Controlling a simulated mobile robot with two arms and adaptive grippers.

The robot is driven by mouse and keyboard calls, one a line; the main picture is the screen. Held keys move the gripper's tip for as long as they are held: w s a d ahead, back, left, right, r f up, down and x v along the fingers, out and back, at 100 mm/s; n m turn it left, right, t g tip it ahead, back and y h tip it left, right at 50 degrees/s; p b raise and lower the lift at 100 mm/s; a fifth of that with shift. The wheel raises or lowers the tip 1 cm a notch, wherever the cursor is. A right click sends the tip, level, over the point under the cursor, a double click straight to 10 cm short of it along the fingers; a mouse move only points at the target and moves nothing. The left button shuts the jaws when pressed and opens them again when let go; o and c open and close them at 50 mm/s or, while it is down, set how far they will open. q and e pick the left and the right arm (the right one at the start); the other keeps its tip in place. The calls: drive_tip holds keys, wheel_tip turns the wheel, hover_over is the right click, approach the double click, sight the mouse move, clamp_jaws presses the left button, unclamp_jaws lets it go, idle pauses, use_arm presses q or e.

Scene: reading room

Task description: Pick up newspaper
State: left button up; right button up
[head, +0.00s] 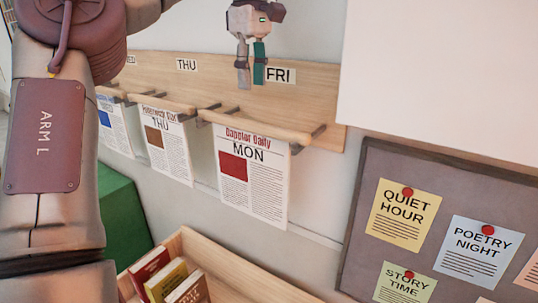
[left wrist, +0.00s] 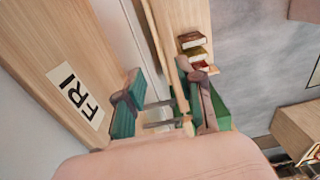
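A newspaper headed "Dappled Daily" and marked MON (head: 254,178) hangs from a wooden rod (head: 258,127) on the wall rack, under the FRI label. A newspaper marked THU (head: 165,143) hangs to its left, and another newspaper (head: 115,125) hangs further left, partly hidden by my left arm. My left gripper (head: 251,80) is above the MON newspaper's rod, in front of the rack board by the FRI label. In the left wrist view its teal-padded fingers (left wrist: 166,92) are apart and empty, with a wooden rod (left wrist: 166,50) beyond them. My right gripper is not in view.
The wooden rack board (head: 320,115) carries short pegs under the rods. A wooden crate (head: 240,272) with several books (head: 168,280) stands below. A green box (head: 122,215) is at lower left. A grey notice board (head: 362,225) with pinned notes is at right.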

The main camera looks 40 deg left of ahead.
sight(250, 120)
use_arm(q)
drive_tip(key=f, duration=0.2)
drive_tip(key=s+f, duration=0.2)
drive_tip(key=f, duration=0.1)
drive_tip(key=shift+f, duration=0.35)
drive_tip(key=shift+w+f, duration=0.2)
drive_tip(key=shift+f, duration=0.3)
drive_tip(key=shift+w+f, duration=0.15)
drive_tip(key=shift+f, duration=0.35)
drive_tip(key=shift+w+f, duration=0.2)
drive_tip(key=shift+f, duration=0.05)
drive_tip(key=shift+s+d+f+p, duration=0.15)
drive_tip(key=shift+s+f+p, duration=0.05)
drive_tip(key=shift+f+p, duration=0.65)
drive_tip(key=shift+s+f+p, duration=0.2)
drive_tip(key=shift+f+p, duration=0.1)
drive_tip(key=shift+f, duration=1.2)
drive_tip(key=shift+w+f, duration=0.15)
drive_tip(key=shift+c, duration=0.3)
clamp_jaws()
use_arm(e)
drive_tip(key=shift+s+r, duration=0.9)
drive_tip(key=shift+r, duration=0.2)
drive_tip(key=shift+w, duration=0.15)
